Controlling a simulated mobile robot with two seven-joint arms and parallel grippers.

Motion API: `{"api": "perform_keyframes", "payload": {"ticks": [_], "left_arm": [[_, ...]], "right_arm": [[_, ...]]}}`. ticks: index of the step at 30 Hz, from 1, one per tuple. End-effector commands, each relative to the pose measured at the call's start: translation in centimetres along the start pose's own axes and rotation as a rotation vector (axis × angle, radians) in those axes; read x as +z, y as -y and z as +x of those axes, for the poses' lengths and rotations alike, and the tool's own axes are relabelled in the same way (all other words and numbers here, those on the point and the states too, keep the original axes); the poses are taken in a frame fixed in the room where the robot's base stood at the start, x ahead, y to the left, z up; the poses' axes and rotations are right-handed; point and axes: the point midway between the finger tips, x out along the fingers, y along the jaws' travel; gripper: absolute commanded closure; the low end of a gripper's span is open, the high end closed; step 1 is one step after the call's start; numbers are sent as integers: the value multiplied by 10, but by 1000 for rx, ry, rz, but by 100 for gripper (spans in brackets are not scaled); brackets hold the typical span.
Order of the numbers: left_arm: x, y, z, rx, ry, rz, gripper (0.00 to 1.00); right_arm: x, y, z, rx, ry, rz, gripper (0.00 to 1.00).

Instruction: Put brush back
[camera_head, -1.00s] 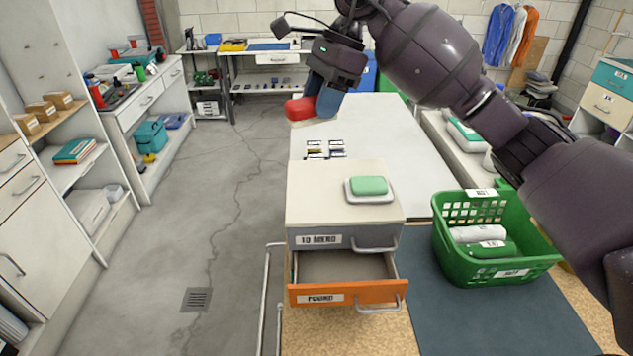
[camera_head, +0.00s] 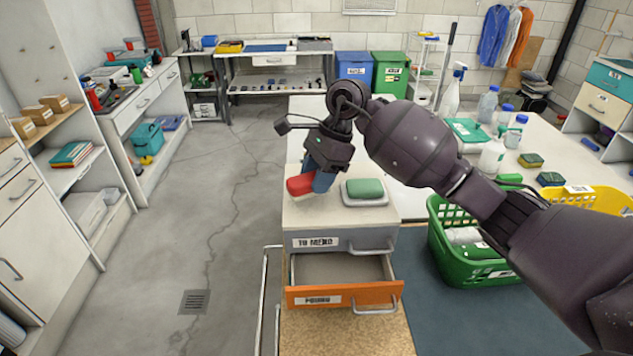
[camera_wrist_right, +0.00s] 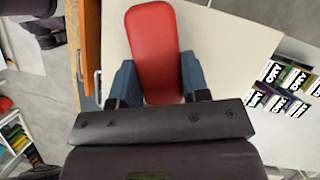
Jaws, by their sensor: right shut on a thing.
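My right gripper (camera_head: 316,184) is shut on a red, rounded block-shaped thing, which I take as the brush (camera_head: 299,187). It is over the left part of the drawer unit's pale top (camera_head: 305,218); I cannot tell whether it touches. In the wrist view the red brush (camera_wrist_right: 153,45) sits between the two blue fingers; its underside is hidden. The unit's orange lower drawer (camera_head: 345,296) is pulled open and looks empty inside. The grey upper drawer (camera_head: 350,242) is shut. My left gripper is not in view.
A green block in a white dish (camera_head: 366,190) stands just right of my right gripper. A green basket (camera_head: 480,270) with rolled items is to the right. Bottles and a yellow basket (camera_head: 600,198) are farther right. The floor (camera_head: 180,240) at left is clear.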

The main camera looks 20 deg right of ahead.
Motion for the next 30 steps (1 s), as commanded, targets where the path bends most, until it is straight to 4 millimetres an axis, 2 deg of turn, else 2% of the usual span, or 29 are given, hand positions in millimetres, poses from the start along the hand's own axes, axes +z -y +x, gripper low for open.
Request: {"api": "perform_keyframes", "payload": {"ticks": [4, 16, 17, 21, 22, 30], "left_arm": [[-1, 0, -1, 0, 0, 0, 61], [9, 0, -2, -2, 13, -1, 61], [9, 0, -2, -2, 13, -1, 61], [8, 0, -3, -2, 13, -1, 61], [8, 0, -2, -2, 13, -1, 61], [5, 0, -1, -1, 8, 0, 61]], "right_arm": [[-6, 0, 16, 1, 1, 0, 77], [-9, 0, 20, 0, -1, 0, 77], [-9, 0, 20, 0, -1, 0, 56], [-8, 0, 19, 0, 0, -1, 35], [-8, 0, 19, 0, 0, -1, 32], [-8, 0, 18, 0, 0, -1, 32]]}}
